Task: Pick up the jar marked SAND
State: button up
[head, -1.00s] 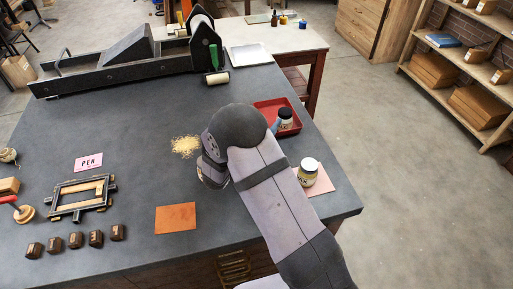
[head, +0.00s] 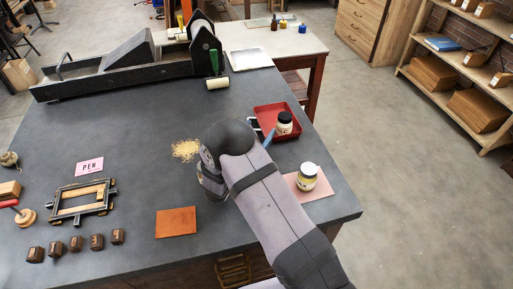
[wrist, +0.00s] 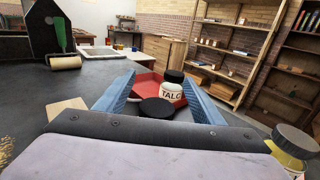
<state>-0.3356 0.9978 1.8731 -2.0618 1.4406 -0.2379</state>
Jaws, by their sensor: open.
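My gripper (wrist: 158,90) is open, with its two blue fingers spread, and it points toward the red tray. Between the fingers in the wrist view is a round black lid (wrist: 158,107). What is below this lid is hidden, and no label of it shows. A white jar with a black lid marked TALC (wrist: 172,92) stands upright beyond it in the red tray; the head view shows it too (head: 284,124). No label reading SAND is legible. In the head view my arm covers most of the gripper; only a blue finger (head: 268,138) shows beside the tray.
A jar with a grey lid and yellowish label (head: 307,178) stands on a pink mat to the right, close to my arm; it also shows in the wrist view (wrist: 290,150). The red tray (head: 262,112) lies behind. Spilled grains (head: 186,150) and an orange sheet (head: 177,222) lie left.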

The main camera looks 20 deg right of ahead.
notch_tip(320, 180, down, 4)
jog(key=shift+r+p, duration=0.1)
jog(key=shift+p, duration=0.55)
jog(key=shift+p+x, duration=0.35)
jog(key=shift+x, duration=0.8)
jog(key=shift+w+d, duration=0.25)
jog(key=shift+d, duration=0.05)
jog(key=c, duration=1.3)
jog(key=shift+r, duration=0.15)
notch_tip(320, 180, up, 10)
jog(key=b, duration=0.3)
